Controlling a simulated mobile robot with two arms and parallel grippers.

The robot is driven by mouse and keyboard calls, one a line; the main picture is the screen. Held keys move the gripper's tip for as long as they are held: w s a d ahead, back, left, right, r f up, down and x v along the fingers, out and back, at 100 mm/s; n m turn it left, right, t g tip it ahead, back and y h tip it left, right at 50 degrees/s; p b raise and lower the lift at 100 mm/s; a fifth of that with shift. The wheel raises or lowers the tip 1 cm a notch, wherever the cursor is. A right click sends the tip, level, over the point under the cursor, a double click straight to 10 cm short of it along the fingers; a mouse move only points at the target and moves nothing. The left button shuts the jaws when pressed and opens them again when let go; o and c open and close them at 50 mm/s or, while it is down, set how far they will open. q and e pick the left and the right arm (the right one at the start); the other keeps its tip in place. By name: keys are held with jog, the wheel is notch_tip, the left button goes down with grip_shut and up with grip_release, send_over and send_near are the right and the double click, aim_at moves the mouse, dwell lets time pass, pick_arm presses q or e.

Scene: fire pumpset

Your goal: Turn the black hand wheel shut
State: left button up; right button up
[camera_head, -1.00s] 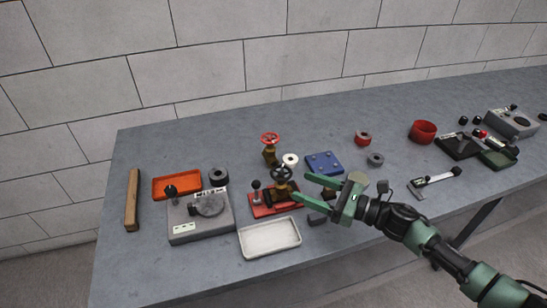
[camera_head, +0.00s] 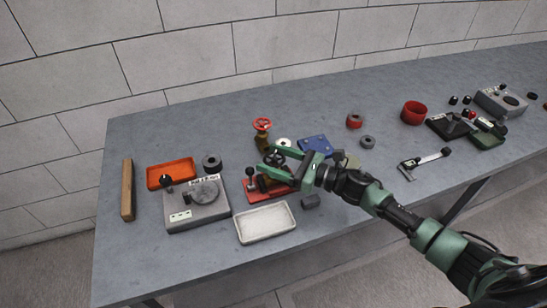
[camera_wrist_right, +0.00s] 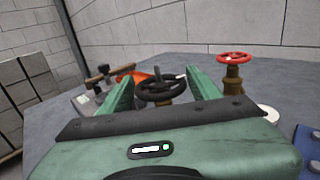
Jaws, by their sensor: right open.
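The black hand wheel (camera_head: 274,159) sits on a brass valve on a red base (camera_head: 254,194). In the right wrist view the black hand wheel (camera_wrist_right: 161,90) lies between the two green fingers. My right gripper (camera_head: 275,162) is open, with a finger on either side of the wheel. I cannot tell whether the fingers touch the rim. The gripper hides part of the valve and red base. My left gripper is not in view.
A red hand wheel (camera_head: 262,124) on a brass valve stands just behind. A white tray (camera_head: 266,223) lies in front, a grey device (camera_head: 196,212) to the left, and a blue plate (camera_head: 315,145) behind the gripper. A wooden bar (camera_head: 127,190) lies far left.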

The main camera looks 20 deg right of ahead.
jog(key=c, duration=1.1)
jog(key=shift+m+t+h, duration=1.6)
jog(key=shift+h, duration=0.3)
jog(key=m+t+h, duration=0.2)
jog(key=m+h, duration=0.1)
jog(key=h, duration=0.2)
jog(key=shift+m+b, duration=0.35)
jog(key=shift+m, duration=0.05)
jog(key=m+h+b, duration=0.1)
jog(key=m+h, duration=0.2)
jog(key=h, duration=0.2)
jog(key=shift+t+h, duration=0.4)
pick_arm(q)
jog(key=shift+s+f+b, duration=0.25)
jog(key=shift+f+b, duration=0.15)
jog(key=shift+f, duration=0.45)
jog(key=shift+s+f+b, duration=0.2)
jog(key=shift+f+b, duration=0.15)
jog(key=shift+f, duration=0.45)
pick_arm(e)
jog(key=shift+d+m+g+h, duration=0.1)
jog(key=shift+m+g+h, duration=0.25)
jog(key=shift+m+h, duration=0.85)
jog(key=shift+d+m+g+h, duration=0.1)
jog(key=shift+m+g+h, duration=0.25)
jog(key=shift+m+h, duration=0.85)
jog(key=shift+r+n+h, duration=0.1)
jog(key=shift+n+h, duration=0.2)
jog(key=shift+h, duration=0.2)
jog(key=o, duration=1.1)
